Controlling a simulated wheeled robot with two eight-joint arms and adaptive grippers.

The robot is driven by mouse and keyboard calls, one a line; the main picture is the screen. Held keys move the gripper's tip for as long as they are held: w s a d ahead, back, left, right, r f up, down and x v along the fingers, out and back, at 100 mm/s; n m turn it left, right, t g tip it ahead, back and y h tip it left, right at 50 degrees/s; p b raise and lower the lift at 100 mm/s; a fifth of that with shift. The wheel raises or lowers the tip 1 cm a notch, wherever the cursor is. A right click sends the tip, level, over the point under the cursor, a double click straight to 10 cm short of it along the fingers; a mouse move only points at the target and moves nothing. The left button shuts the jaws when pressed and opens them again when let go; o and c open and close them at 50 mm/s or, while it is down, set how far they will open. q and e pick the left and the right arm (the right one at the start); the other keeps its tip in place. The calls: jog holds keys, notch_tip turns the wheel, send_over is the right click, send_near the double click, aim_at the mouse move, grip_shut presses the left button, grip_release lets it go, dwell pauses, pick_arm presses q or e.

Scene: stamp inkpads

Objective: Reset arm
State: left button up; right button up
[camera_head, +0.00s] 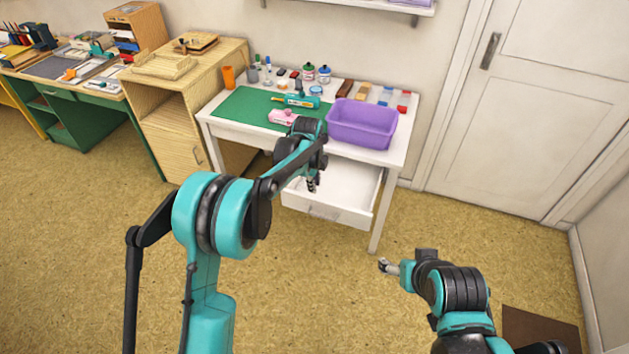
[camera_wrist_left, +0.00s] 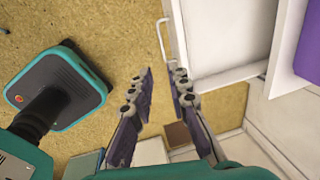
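My left gripper (camera_head: 313,184) hangs at the end of the left arm, in front of the open white drawer (camera_head: 347,193) in the head view. In the left wrist view its two fingers (camera_wrist_left: 162,72) stand apart with only floor between them, so it is open and empty.
The white table (camera_head: 398,150) carries a green mat (camera_head: 245,108) with a pink item (camera_head: 282,117) and a teal item (camera_head: 296,100), a purple bin (camera_head: 362,122) and several bottles. A wooden cabinet (camera_head: 175,130) stands left, a door (camera_head: 540,110) right.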

pick_arm(q)
jog(key=s+a+r+n+t, duration=0.1)
jog(key=s+a+r+n, duration=0.35)
jog(key=s+r, duration=0.3)
jog(key=s+a+r+n+t, duration=0.2)
jog(key=s+a+r+n, duration=0.2)
jog(key=s+r+n, duration=0.3)
jog(key=s+a+f+n+t, duration=0.1)
jog(key=s+a+n, duration=0.1)
jog(key=s+n, duration=0.3)
jog(key=s+a+f+n+t, duration=0.1)
jog(key=s+n, duration=0.4)
jog(key=s, duration=0.8)
jog(key=a+f, duration=0.1)
jog(key=a, duration=0.1)
jog(key=shift+s+a+y, duration=0.3)
jog(key=shift+a, duration=0.05)
